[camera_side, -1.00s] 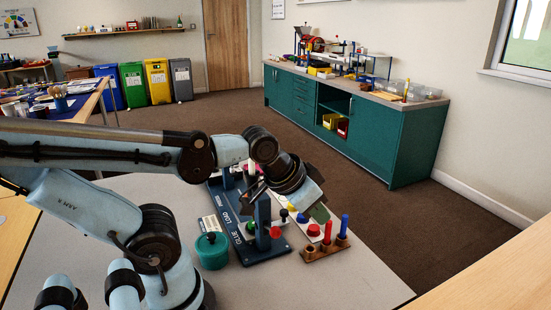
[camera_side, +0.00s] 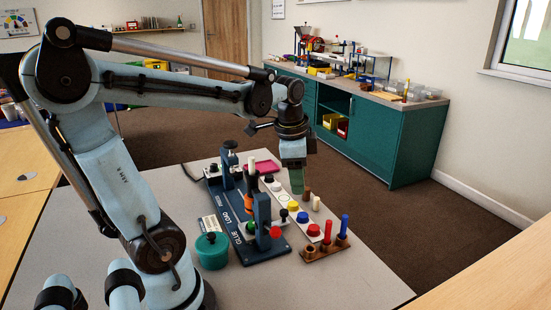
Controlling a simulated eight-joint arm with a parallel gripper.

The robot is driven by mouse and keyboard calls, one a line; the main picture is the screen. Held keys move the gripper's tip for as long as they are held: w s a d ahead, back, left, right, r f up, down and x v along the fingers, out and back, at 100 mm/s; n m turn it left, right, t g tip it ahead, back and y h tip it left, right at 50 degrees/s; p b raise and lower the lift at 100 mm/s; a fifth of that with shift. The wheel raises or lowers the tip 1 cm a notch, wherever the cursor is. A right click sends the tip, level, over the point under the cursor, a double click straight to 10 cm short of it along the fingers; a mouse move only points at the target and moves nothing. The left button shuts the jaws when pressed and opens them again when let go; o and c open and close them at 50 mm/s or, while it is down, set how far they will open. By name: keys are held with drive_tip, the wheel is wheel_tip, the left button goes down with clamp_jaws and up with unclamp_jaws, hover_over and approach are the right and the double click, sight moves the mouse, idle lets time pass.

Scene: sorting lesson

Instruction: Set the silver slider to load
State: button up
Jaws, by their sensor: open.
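A dark blue device (camera_side: 268,247) stands on the grey table, with the white words GLUE, LOAD and PRESS along its left edge. A blue upright with a red knob (camera_side: 275,232) stands at its near end, and a second upright (camera_side: 229,160) at its far end. An orange part (camera_side: 249,202) shows between them. I cannot make out the silver slider for certain at this size. My gripper (camera_side: 297,188) is open, pointing down to the right of the device, over the far right part of a pale strip of coloured buttons. It appears empty.
The pale button strip (camera_side: 283,199) lies beside the device. A wooden peg holder (camera_side: 312,255) with red and blue pegs stands near right. The table's front right is clear.

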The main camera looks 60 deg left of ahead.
sight(284, 210)
drive_tip(key=a+m+g, duration=0.2)
drive_tip(key=a+m, duration=0.1)
drive_tip(key=a, duration=0.3)
drive_tip(key=shift+h, duration=0.4)
drive_tip(key=f, duration=1.2)
drive_tip(key=shift+s+d+f, duration=0.1)
drive_tip(key=shift+s+d, duration=0.1)
drive_tip(key=shift+d, duration=0.05)
clamp_jaws()
